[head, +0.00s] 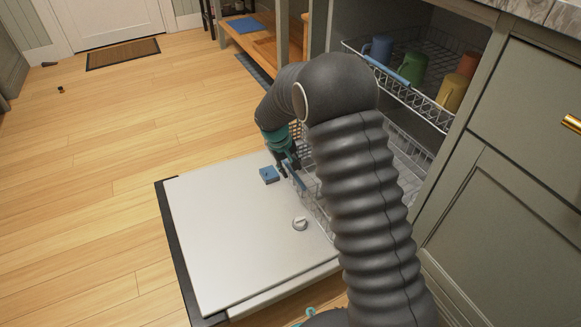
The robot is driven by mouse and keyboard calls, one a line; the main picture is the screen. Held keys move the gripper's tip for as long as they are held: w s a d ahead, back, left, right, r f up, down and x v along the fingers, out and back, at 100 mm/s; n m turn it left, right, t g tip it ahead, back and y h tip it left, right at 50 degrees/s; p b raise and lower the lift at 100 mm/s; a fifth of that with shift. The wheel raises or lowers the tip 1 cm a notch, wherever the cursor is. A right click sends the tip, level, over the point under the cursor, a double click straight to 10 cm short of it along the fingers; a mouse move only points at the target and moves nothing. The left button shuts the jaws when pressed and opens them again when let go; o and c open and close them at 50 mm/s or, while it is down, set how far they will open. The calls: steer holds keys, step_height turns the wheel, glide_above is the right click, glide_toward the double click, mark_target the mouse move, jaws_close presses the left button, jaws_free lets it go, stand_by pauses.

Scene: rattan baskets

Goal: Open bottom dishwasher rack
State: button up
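The bottom rack (411,161) is a wire basket low in the dishwasher, its front end reaching over the inner edge of the lowered door (235,240). A blue handle strip (294,175) sits on the rack's front edge. My gripper (286,168) is low at that front edge, right by the handle. My arm hides much of the rack, and the fingers are too small and partly covered to show whether they are shut on the handle.
The upper rack (436,113) holds several coloured mugs and has a blue front handle (386,72). Green-grey cabinets stand at the right. The wooden floor to the left is mostly clear.

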steer(key=v, duration=1.1)
steer(key=shift+a+r, duration=0.15)
steer(key=shift+r, duration=0.25)
steer(key=s+d+f+g, duration=0.1)
steer(key=s+f, duration=0.1)
steer(key=s, duration=0.4)
steer(key=s+d+r+m+t+y+p, duration=0.1)
steer(key=s+d+r+m+p, duration=0.1)
steer(key=s+d+r, duration=0.4)
steer(key=s+d+r+m+t+p, duration=0.2)
steer(key=s+d+r, duration=0.5)
steer(key=s, duration=0.5)
steer(key=s+d+r+m+t+y+p, duration=0.1)
steer(key=s+d+r+t, duration=0.1)
steer(key=s+d+r, duration=0.4)
steer(key=s+r, duration=0.3)
steer(key=shift+s+d+r+m+y+p, duration=0.25)
steer(key=shift+s+r+m+y+p, duration=0.05)
steer(key=shift+r+m+p, duration=0.1)
